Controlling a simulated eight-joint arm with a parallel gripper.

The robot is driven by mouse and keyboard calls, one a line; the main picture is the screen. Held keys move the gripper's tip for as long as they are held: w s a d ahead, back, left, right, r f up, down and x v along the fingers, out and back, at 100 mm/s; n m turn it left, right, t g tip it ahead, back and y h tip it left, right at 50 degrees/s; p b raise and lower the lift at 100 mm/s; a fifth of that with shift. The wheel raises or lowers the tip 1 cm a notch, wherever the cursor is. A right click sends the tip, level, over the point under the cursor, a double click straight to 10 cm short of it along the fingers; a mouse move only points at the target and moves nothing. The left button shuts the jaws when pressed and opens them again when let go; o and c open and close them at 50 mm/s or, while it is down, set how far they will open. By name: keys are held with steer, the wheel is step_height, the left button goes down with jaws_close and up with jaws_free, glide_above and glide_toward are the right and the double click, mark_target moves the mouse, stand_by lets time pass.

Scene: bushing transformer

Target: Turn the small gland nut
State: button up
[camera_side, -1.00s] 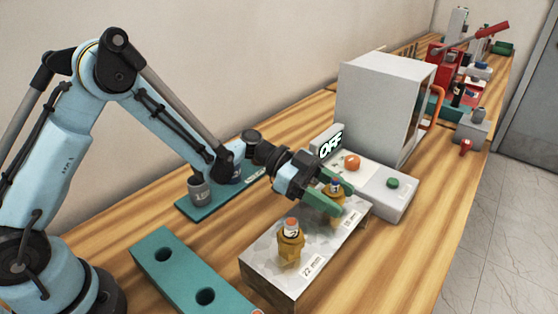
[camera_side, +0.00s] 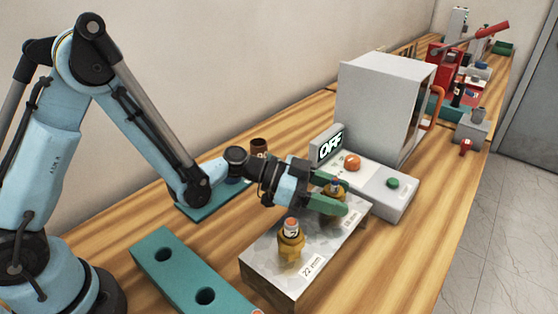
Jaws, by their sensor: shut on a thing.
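The small gland nut (camera_side: 334,192) is a brass fitting at the far end of a grey metal block (camera_side: 262,262), by a label that I cannot read fully. My gripper (camera_side: 335,201) has green fingers and is shut on this nut, reaching in from the left nearly level. The fingers hide part of the nut. A larger brass gland nut (camera_side: 290,244) with an orange-topped insert stands upright on the near end of the block, by the "22 mm" label. My gripper is apart from it.
A grey cabinet (camera_side: 375,100) stands behind. A teal holed plate (camera_side: 180,265) lies at front left.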

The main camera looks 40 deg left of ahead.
steer(key=shift+n+t, duration=0.3)
steer(key=shift+n+t+y, duration=1)
steer(key=shift+t, duration=0.1)
steer(key=o, duration=1.4)
